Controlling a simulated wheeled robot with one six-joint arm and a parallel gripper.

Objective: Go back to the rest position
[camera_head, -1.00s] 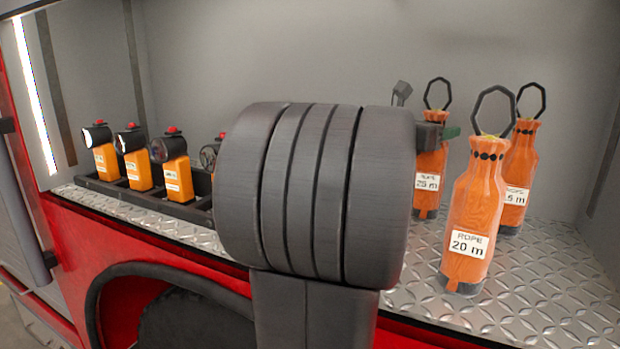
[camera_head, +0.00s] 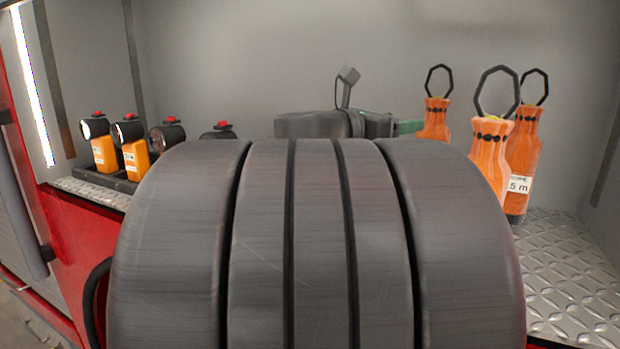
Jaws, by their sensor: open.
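My arm's large grey ribbed joint fills the lower middle of the head view. Behind it, my gripper (camera_head: 405,127) shows only in part, as dark links with a green tip pointing right. It is open, and nothing shows held in it. The tip appears close to an orange rope bag (camera_head: 433,121) in the picture, but I cannot tell the gap in depth.
More orange rope bags (camera_head: 491,158) (camera_head: 522,165) with black loops stand at right on the diamond-plate shelf (camera_head: 570,285). Several orange lamps (camera_head: 136,158) stand in a black rack at left, partly hidden by my arm. A grey wall closes the back.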

